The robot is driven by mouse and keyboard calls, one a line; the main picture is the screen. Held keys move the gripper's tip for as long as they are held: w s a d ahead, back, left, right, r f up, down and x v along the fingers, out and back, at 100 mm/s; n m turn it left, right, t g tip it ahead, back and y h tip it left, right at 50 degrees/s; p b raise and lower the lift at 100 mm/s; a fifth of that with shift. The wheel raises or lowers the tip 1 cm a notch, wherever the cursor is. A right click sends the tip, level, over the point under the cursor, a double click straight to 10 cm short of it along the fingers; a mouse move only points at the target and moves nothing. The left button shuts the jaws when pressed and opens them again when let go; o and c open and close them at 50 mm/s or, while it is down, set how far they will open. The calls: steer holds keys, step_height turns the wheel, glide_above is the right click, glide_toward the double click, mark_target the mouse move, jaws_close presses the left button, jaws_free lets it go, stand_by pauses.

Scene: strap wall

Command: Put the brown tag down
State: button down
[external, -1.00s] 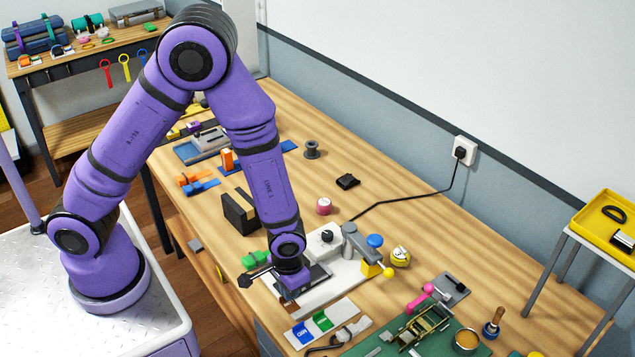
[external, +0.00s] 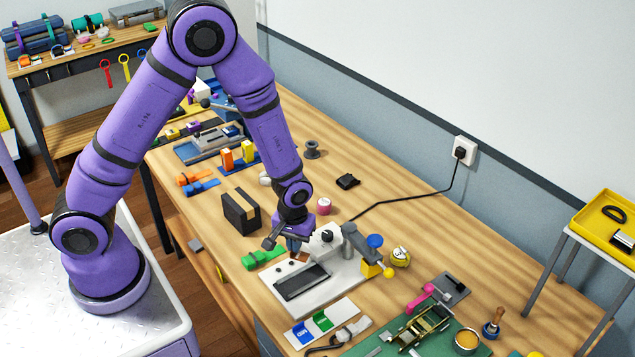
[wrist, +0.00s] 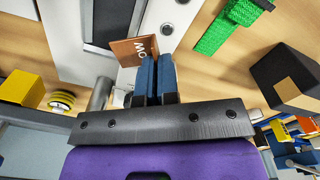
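My gripper (external: 297,243) is above the back left part of the white machine plate (external: 345,285). In the wrist view its two blue fingers (wrist: 156,60) are close together, shut on the brown tag (wrist: 128,50). The tag has dark letters on it, partly covered by the fingers. In the external view only a small brown piece of the tag (external: 300,257) shows under the gripper. Its gap to the plate below cannot be judged exactly. The plate's dark rectangular pad (external: 302,281) is bare, in front of the gripper.
A green strap (external: 262,258) and a black box with a tan stripe (external: 241,212) are to the left. The machine's grey column and lever (external: 360,245) stand close on the right. A card with blue and green labels (external: 322,321) lies in front.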

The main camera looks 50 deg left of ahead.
steer(key=w+a+r+n, duration=0.2)
steer(key=w+a+n, duration=0.5)
steer(key=a, duration=0.6)
steer(key=r+n, duration=0.2)
steer(key=n, duration=0.2)
glide_above(276, 198)
step_height(276, 198, down, 10)
steer(key=shift+d+f, duration=0.1)
steer(key=shift+d, duration=0.05)
steer(key=shift+f, duration=0.1)
steer(key=c, duration=1.4)
jaws_free()
steer(key=shift+o, duration=0.2)
